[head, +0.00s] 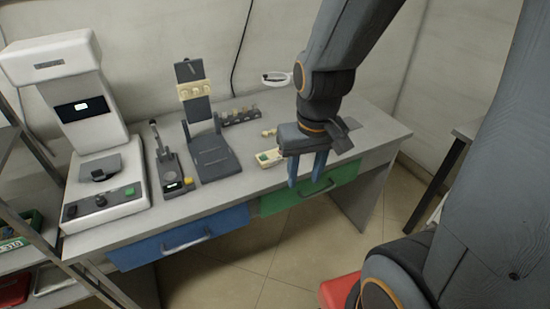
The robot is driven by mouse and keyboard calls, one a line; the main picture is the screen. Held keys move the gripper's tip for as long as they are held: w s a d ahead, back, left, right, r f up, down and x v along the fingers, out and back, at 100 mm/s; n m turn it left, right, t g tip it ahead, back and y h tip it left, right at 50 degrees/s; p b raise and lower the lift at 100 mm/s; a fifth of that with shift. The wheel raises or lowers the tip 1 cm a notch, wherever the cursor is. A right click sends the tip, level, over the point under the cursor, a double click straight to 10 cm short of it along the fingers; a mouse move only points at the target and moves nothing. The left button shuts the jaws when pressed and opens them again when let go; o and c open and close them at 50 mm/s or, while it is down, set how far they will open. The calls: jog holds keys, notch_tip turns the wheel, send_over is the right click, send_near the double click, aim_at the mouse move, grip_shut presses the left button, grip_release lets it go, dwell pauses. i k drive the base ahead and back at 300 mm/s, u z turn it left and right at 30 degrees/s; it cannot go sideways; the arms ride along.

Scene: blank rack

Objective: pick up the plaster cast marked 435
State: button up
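My gripper (306,170) points down with its two blue fingers apart and nothing between them. In the picture it overlaps the table's front edge and the green drawer. Several small cream pieces stand in a dark rack (241,122) at the back of the table, left of my gripper. Another small cream piece (268,132) lies on the table between the rack and my gripper. These may be plaster casts, but they are too small to tell. No marking 435 can be read. My arm hides part of the table's right side.
The grey table (225,190) has a blue drawer (178,238) and a green drawer (335,190). A large white machine (88,120), a small dark device (170,165) and a dark stand (212,158) fill its left half. A cream tray (268,163) with green lies beside my gripper.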

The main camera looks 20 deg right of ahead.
aim_at(274, 158)
jog(key=k, duration=0.4)
jog(key=z, duration=0.75)
jog(key=i, duration=0.85)
jog(key=u, duration=0.6)
